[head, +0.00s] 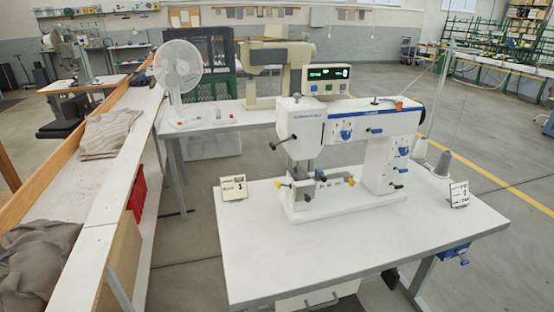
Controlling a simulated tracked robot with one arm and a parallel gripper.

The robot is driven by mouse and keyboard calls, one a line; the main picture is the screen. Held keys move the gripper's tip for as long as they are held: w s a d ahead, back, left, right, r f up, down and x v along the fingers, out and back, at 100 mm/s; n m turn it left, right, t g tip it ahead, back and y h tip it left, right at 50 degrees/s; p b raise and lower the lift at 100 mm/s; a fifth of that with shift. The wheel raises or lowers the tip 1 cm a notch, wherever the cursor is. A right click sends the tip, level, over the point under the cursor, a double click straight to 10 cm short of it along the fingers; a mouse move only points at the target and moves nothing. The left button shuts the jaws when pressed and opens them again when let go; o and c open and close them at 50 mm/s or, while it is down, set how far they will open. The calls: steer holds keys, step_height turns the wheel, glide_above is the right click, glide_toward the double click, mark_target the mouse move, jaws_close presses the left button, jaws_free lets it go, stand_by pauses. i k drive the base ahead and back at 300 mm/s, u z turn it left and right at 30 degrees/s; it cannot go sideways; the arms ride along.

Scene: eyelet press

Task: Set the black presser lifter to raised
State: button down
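A white sewing-type machine (345,145) with blue trim stands on a white table (270,270) in front of me. A small dark lever (284,141) sticks out at the left side of its head and may be the black presser lifter. Other dark handles show at the lower right of its column (396,186) and near the clamp area (307,197). They are too small to tell which is the lifter, or whether it is raised or lowered. My gripper is not in view.
Small number cards (233,187) (460,194) stand on the table, with thread cones (442,164) at its right. A long white bench with grey cloth (110,132) runs along the left. A white fan (178,70) and a beige machine (275,70) stand behind. The floor at right is open.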

mark_target(272, 145)
steer(key=u, duration=0.25)
steer(key=i, duration=1.1)
steer(key=u, duration=0.2)
